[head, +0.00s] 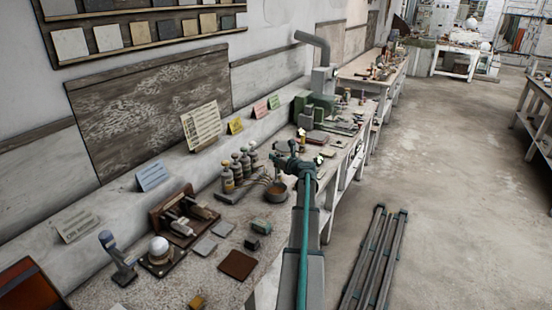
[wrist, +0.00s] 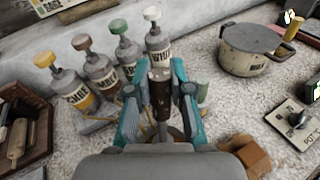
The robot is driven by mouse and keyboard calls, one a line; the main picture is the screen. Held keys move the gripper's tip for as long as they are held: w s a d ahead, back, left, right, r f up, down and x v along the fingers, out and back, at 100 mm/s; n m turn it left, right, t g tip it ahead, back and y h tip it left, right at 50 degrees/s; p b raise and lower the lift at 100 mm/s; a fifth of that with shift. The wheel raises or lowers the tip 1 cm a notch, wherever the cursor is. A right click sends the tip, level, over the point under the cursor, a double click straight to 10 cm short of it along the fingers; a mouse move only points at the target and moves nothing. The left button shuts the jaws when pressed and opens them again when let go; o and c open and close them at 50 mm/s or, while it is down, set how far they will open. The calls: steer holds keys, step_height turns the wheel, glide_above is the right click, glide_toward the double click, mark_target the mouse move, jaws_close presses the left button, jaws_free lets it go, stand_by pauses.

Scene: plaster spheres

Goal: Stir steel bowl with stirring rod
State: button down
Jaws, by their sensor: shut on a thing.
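My gripper (wrist: 160,92) is shut on the brown handle of the stirring rod (wrist: 161,98), which stands roughly upright between the teal fingers in the wrist view. In the head view my gripper (head: 283,163) is above the small steel bowl (head: 276,193), which has brownish contents. In the wrist view the bowl is mostly hidden behind the gripper. I cannot tell whether the rod's lower end touches the contents.
Several grey bottles (wrist: 100,70) with coloured caps stand beside the gripper. The speckled bench top (wrist: 215,105) has some clear room to the right.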

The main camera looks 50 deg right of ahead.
steer(key=shift+r, duration=0.1)
steer(key=shift+r+p, duration=1.8)
steer(key=shift+r, duration=0.6)
